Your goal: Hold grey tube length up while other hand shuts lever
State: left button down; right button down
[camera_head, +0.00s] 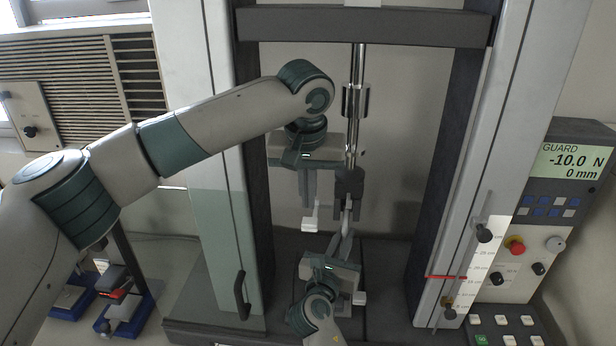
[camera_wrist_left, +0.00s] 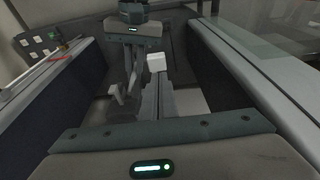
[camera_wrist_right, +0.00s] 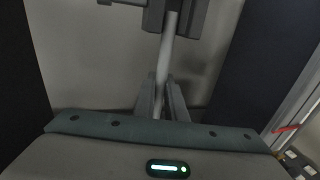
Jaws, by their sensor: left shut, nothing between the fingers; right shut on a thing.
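The grey tube length (camera_head: 347,219) stands nearly upright below the dark upper clamp (camera_head: 349,183). My right gripper (camera_head: 343,242) is shut on the tube from below; the right wrist view shows the tube (camera_wrist_right: 164,55) rising from its fingers to the clamp (camera_wrist_right: 178,12). How deep its top sits between the jaws is hard to tell. My left gripper (camera_head: 310,204) points down, shut and empty, left of the clamp. A pale block, seemingly the lever's end (camera_head: 312,224), is at its fingertips; it also shows in the left wrist view (camera_wrist_left: 156,62). I cannot tell whether they touch.
The test frame's dark columns (camera_head: 446,170) stand on both sides, with a crossbeam (camera_head: 365,27) above. A control panel (camera_head: 535,225) on the right reads -10.0 N and 0 mm. Blue-based fixtures (camera_head: 122,312) stand at lower left. A door handle (camera_head: 241,295) is at left.

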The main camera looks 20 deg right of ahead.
aim_at(308, 224)
pick_arm(q)
jog(key=shift+s+a+f, duration=0.1)
jog(key=shift+s+f, duration=0.05)
jog(key=shift+f, duration=1.15)
jog(key=shift+s+a+f+t, duration=0.1)
jog(key=shift+s+f+t, duration=0.15)
jog(key=shift+f+t, duration=0.2)
jog(key=shift+s+a+f+t+h, duration=0.15)
jog(key=shift+s+f+t+h, duration=0.15)
jog(key=shift+f+t+h, duration=0.7)
jog(key=shift+f+t, duration=0.45)
jog(key=shift+f, duration=0.7)
jog(key=shift+f+t+h, duration=0.3)
jog(key=shift+f+t, duration=0.4)
jog(key=shift+f, duration=0.7)
jog(key=shift+r, duration=0.15)
jog(key=shift+r, duration=0.6)
